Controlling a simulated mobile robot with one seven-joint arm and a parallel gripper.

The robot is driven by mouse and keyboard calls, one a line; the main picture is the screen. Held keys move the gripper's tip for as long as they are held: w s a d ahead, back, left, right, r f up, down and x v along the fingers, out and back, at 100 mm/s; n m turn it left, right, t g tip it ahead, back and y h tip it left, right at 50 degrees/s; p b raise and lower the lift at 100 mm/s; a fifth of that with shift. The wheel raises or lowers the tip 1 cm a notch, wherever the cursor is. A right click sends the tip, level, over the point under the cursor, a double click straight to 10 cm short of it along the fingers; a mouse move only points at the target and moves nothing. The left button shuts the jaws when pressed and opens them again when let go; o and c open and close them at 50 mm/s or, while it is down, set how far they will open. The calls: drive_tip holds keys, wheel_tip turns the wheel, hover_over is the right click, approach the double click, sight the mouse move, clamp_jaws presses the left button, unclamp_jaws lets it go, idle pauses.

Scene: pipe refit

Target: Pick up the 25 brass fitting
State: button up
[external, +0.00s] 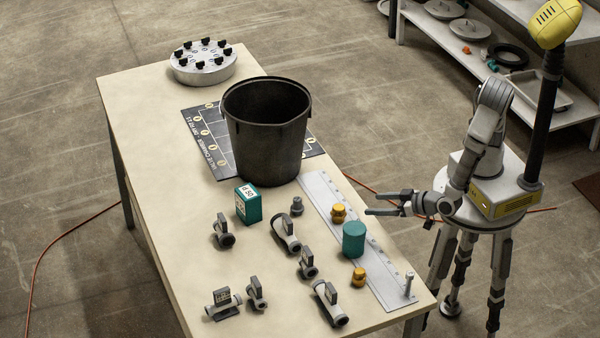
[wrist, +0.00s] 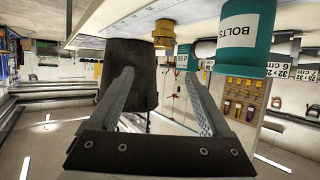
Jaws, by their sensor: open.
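Two brass fittings stand on the table: one (external: 339,212) near the ruler-like plate's middle, the other (external: 358,277) nearer the front. I cannot read a size on either. My gripper (external: 370,205) is open and empty, level, just right of the farther fitting and apart from it. In the wrist view, which looks upside down, the open fingers (wrist: 155,74) point toward a brass fitting (wrist: 163,33); it shows beyond their tips, roughly between them, against the table surface.
A teal bolts can (external: 353,240) stands close in front of the farther fitting; it also shows in the wrist view (wrist: 246,35). A pale marked plate (external: 325,190) runs along the table's right edge.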

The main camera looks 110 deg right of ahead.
sight(341, 207)
drive_tip(key=b+x, duration=0.2)
drive_tip(key=x, duration=0.9)
drive_tip(key=shift+w+d+f, duration=0.1)
drive_tip(key=shift+w+d, duration=0.05)
drive_tip(key=shift+d, duration=0.05)
drive_tip(key=b+x, duration=0.1)
drive_tip(key=x, duration=0.3)
drive_tip(key=shift+w+a+f+b, duration=0.15)
drive_tip(key=shift+f+b, duration=0.15)
drive_tip(key=shift+b, duration=0.1)
drive_tip(key=shift+w+d+f, duration=0.15)
drive_tip(key=shift+w+d, duration=0.2)
drive_tip(key=shift+d, duration=0.05)
clamp_jaws()
